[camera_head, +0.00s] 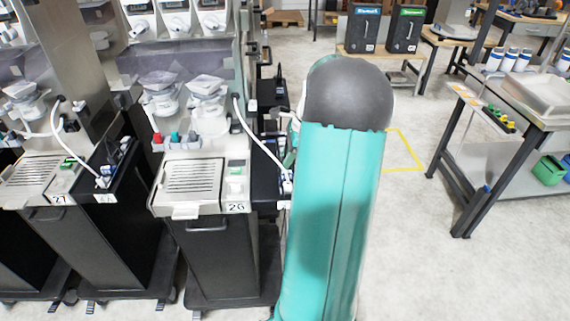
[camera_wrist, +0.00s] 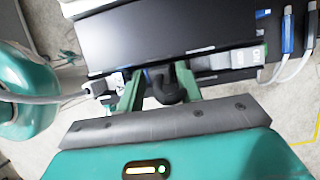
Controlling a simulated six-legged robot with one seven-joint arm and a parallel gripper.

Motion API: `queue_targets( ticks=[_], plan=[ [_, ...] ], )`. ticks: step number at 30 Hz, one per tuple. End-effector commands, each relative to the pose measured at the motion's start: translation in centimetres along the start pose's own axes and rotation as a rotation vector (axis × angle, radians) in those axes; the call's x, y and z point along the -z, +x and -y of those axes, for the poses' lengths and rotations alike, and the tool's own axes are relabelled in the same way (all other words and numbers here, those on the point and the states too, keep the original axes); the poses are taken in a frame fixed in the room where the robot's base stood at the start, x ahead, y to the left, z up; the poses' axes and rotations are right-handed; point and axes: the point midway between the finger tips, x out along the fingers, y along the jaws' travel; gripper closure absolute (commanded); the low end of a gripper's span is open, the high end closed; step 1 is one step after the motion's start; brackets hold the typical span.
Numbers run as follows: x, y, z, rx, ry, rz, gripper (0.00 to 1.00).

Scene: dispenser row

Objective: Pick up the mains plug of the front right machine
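The front right machine (camera_head: 200,187), labelled 26, has a white cable (camera_head: 262,150) running down to a dark side tray (camera_head: 266,187) on its right. My teal arm hides part of that tray in the head view. In the wrist view, my gripper (camera_wrist: 158,76) has its two green fingers apart at the tray's edge. A black rounded piece (camera_wrist: 168,90) shows between the fingers; I cannot tell whether it is a plug or whether they touch it. A pale plug-like end (camera_wrist: 106,85) on a grey cable (camera_wrist: 45,98) lies just left of the left finger.
Machine 27 (camera_head: 40,185) stands at left. A workbench (camera_head: 515,105) stands at right, with clear floor before it.

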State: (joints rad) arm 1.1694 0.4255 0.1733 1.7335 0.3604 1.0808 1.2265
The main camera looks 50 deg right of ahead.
Motion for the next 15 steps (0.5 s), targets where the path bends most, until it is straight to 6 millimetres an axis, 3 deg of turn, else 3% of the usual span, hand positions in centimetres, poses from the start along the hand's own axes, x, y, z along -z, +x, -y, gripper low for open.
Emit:
queue_targets(
  ticks=[1, 5, 15],
  plan=[
    [0.00, -0.01, 0.00, 0.000, 0.000, 0.000, 0.74],
    [0.00, -0.02, 0.00, 0.000, 0.000, 0.000, 1.00],
    [-0.10, -0.27, 0.03, 0.001, -0.001, -0.001, 1.00]
  ],
)
